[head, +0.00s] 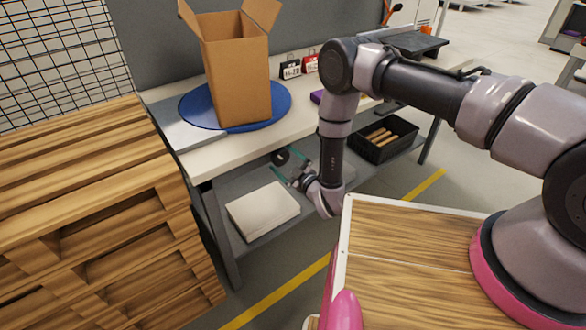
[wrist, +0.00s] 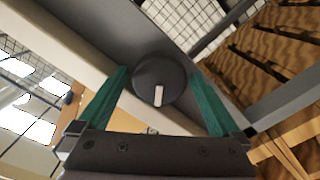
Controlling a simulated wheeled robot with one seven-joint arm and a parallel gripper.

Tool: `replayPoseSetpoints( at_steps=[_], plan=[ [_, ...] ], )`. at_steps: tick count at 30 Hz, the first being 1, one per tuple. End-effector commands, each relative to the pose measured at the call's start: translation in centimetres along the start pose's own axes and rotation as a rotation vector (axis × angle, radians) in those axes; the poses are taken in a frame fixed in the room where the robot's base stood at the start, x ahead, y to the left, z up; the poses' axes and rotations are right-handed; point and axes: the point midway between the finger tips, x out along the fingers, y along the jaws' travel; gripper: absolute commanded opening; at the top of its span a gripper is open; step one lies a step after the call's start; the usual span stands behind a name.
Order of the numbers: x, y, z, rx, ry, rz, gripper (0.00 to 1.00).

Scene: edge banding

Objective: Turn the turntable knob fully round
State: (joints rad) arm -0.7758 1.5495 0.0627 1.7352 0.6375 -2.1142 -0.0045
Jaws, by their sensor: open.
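The turntable knob (wrist: 159,80) is a dark round disc with a pale pointer mark, on the bench's front edge. In the wrist view it sits between and beyond my two green fingers, and its pale mark points toward the bottom of the picture. In the head view the knob (head: 280,157) shows small and dark beneath the bench top. My gripper (head: 290,163) is open around the knob's sides, with gaps visible; I cannot tell if it touches. It also shows in the wrist view (wrist: 158,88). The blue turntable (head: 272,103) carries an open cardboard box (head: 238,82).
A stack of wooden pallets (head: 90,220) stands close at the left. The bench's lower shelf holds a pale stack (head: 262,210) and a black crate (head: 385,140) with wooden pieces. Weights (head: 291,70) stand at the back of the bench (head: 220,150). Open floor lies in front.

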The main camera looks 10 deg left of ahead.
Motion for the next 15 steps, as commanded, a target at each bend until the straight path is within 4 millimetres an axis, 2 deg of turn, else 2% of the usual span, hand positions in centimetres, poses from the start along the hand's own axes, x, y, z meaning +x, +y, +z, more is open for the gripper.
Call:
replayPoseSetpoints(
  at_steps=[3, 9, 15],
  plan=[
    [-2.6, 0.1, 0.3, 0.003, -0.008, 0.001, 1.0],
    [-6.4, 0.1, 0.2, 0.002, -0.005, 0.001, 1.0],
    [-8.3, 0.0, 0.1, 0.001, -0.002, 0.0, 1.0]
  ],
)
